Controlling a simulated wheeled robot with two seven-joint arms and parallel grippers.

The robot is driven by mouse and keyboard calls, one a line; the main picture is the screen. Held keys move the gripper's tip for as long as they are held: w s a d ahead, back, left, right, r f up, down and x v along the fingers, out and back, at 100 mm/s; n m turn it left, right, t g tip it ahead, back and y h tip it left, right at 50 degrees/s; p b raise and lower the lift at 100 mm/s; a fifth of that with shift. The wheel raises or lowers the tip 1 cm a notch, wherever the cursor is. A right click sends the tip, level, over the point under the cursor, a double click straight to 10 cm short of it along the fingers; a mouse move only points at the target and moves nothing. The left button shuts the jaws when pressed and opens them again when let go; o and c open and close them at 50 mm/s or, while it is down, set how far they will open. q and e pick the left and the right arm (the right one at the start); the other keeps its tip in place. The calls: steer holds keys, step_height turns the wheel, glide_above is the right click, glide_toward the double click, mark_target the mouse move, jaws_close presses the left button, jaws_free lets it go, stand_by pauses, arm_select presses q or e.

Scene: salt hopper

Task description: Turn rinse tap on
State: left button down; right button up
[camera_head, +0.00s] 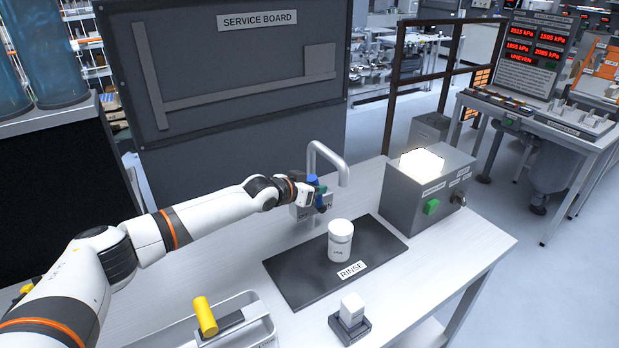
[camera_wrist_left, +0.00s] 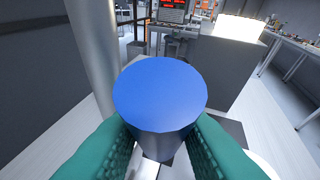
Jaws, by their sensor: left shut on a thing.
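The rinse tap has a grey curved spout (camera_head: 334,158) over a dark mat (camera_head: 290,283) labelled RINSE. A blue tap knob (camera_head: 313,181) sits on the tap body, and it fills the middle of the left wrist view (camera_wrist_left: 160,95). My left gripper (camera_head: 318,197) is at the knob, and its teal fingers (camera_wrist_left: 160,150) press on both sides of it. The on and off marks beside the knob are partly hidden by the gripper. A white jar (camera_head: 340,241) stands upright on the mat below the spout. My right gripper is not in view.
A grey box (camera_head: 405,205) with a lit top and a green button stands right of the mat. A small white block (camera_head: 352,306) sits on a dark base in front. A tray with a yellow handle (camera_head: 205,316) is at front left. The SERVICE BOARD (camera_head: 235,85) stands behind.

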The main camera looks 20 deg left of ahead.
arm_select(q)
steer(key=shift+w+d+r+g+y+p, duration=0.15)
steer(key=shift+w+d+g+y+p, duration=0.35)
steer(key=shift+g+p, duration=0.35)
steer(key=shift+a, duration=0.15)
steer(key=c, duration=1.2)
jaws_free()
steer(key=shift+o, duration=0.3)
